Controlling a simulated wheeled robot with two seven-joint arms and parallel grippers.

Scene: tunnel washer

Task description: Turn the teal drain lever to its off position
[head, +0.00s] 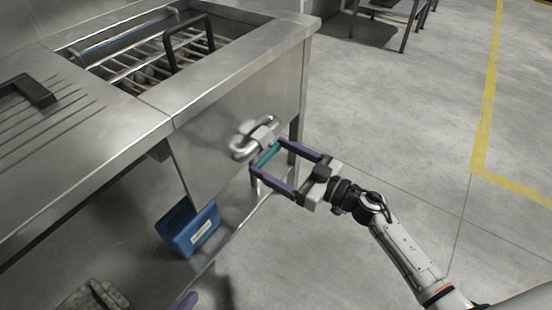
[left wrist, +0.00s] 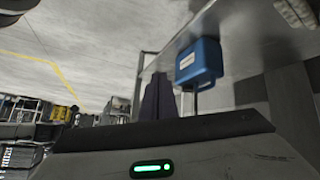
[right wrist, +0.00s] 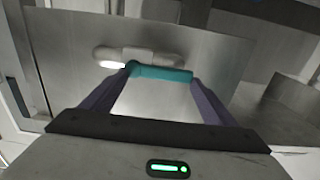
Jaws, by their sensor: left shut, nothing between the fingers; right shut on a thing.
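The teal drain lever (head: 268,154) sits below a shiny metal pipe fitting (head: 254,138) on the washer's steel front panel. In the right wrist view the lever (right wrist: 162,73) lies nearly level, just under the pipe. My right gripper (head: 266,155) is shut on the lever, with one purple finger at each end of it. My left gripper shows as a purple fingertip (head: 186,302) at the bottom edge of the head view. In the left wrist view its fingers (left wrist: 158,80) are together and empty, away from the lever.
A blue bin (head: 191,230) with a white label hangs below the panel, left of the lever. The steel counter (head: 110,125) has a basin with a rack (head: 150,60) and a black handle (head: 190,38).

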